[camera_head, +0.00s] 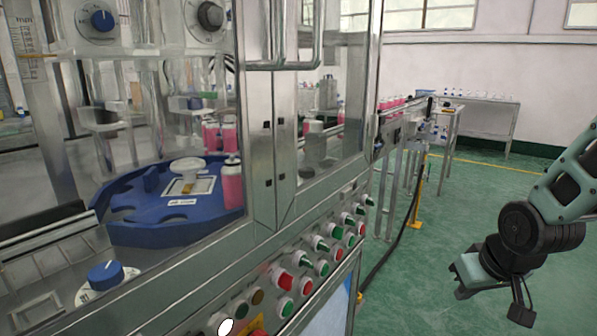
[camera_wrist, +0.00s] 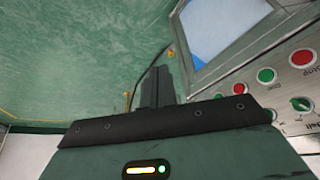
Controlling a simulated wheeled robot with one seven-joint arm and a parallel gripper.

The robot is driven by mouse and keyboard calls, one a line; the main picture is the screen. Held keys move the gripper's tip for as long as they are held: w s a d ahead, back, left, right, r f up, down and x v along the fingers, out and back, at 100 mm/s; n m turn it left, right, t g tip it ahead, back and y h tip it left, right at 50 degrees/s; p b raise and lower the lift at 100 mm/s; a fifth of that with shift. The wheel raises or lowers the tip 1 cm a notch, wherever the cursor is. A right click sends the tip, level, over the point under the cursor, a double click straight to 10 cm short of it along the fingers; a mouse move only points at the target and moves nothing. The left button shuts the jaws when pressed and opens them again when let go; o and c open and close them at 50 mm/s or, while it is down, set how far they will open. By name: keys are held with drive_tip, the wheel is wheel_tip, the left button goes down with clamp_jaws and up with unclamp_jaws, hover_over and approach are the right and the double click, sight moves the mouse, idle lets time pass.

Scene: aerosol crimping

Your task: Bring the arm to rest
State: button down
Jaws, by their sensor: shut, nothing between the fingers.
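My gripper (camera_head: 462,283) hangs at the right of the head view, over the green floor and apart from the machine. Its fingers are small there. In the wrist view the two dark fingers (camera_wrist: 156,88) are together with nothing between them. Above it in the head view, my arm comes in from the right edge.
The crimping machine's panel (camera_head: 290,277) carries several red and green buttons and knobs; it also shows in the wrist view (camera_wrist: 270,90). A blue turntable (camera_head: 140,212) with a pink can (camera_head: 232,185) stands behind glass. A conveyor (camera_head: 400,122) runs behind. Green floor (camera_head: 450,215) around my gripper is clear.

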drive_tip(key=s+d+r+m+g, duration=0.1)
drive_tip(key=s+d+r+g, duration=0.15)
drive_tip(key=s, duration=0.55)
drive_tip(key=s+a+r+n+g+p, duration=0.1)
drive_tip(key=s+a+r+n+p, duration=0.2)
drive_tip(key=s+a+r+p, duration=0.3)
drive_tip(key=s+a+r+n+g+p, duration=0.1)
drive_tip(key=s+a+r+n+p, duration=0.3)
drive_tip(key=a, duration=0.9)
drive_tip(key=s+r+p, duration=0.1)
drive_tip(key=s+r, duration=0.2)
drive_tip(key=r, duration=0.1)
drive_tip(key=shift+n+p, duration=0.3)
drive_tip(key=shift+p, duration=0.05)
drive_tip(key=shift+a, duration=0.1)
